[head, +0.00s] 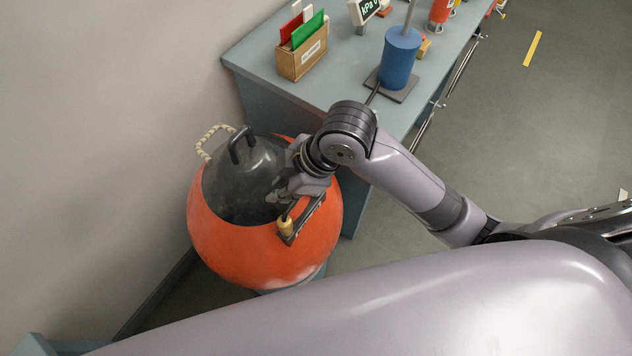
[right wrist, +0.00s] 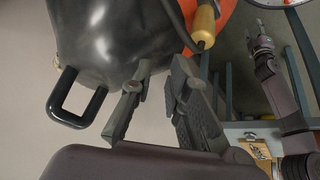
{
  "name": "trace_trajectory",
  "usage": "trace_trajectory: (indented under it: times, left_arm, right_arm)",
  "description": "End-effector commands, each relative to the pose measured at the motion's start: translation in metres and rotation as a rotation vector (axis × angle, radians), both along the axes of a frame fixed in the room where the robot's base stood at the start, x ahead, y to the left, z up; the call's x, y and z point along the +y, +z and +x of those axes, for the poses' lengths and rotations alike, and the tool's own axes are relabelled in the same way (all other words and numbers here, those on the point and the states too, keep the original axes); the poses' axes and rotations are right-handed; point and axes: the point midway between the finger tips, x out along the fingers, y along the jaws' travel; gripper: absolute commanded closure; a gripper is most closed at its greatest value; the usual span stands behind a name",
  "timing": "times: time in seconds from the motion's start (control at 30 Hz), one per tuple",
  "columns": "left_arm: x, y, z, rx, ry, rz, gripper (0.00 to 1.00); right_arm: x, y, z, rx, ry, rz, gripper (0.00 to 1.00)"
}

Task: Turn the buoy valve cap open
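The orange buoy (head: 265,257) sits at the left by the wall, with a smooth black dome (head: 238,185) on top. A black loop handle (head: 240,143) stands on the dome; it also shows in the right wrist view (right wrist: 75,100). A yellow cylindrical piece (head: 286,226) is at the dome's edge, by a dark bar; it shows too in the right wrist view (right wrist: 204,25). I cannot tell which part is the valve cap. My right gripper (right wrist: 160,75) is open and empty, its fingertips close to the dome. What seems to be my left gripper (right wrist: 262,42) hangs far off.
A grey-blue bench (head: 265,40) stands behind the buoy. It holds a box of coloured cards (head: 303,55), a blue cylinder (head: 401,60) and a kPa display (head: 366,9). A light rope loop (head: 207,137) is left of the handle. The wall is close at left; the right floor is open.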

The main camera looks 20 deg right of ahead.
Motion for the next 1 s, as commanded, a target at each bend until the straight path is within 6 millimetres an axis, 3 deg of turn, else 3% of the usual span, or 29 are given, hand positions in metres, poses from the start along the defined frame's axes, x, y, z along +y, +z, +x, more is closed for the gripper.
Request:
trace_trajectory:
  times: [0.13,0.3,0.6,0.77,1.0]
  left_arm:
    - [-0.004,0.000,-0.006,0.008,0.001,-0.006,0.60]
    - [-0.005,0.000,-0.007,0.009,0.001,-0.005,0.60]
    - [-0.004,0.000,-0.007,0.010,0.001,-0.005,0.60]
    - [-0.004,0.001,-0.007,0.010,0.001,-0.004,0.60]
    - [-0.002,0.005,-0.006,0.010,0.000,-0.002,0.60]
  right_arm:
    - [-0.001,0.022,0.011,-0.061,0.320,-0.143,0.84]
    - [-0.028,0.042,0.021,-0.061,0.607,-0.327,0.84]
    - [-0.075,0.070,0.032,0.006,0.830,-0.505,0.84]
    - [-0.079,0.066,0.032,0.018,0.846,-0.516,0.84]
    - [-0.079,0.026,0.031,0.021,0.845,-0.514,0.84]
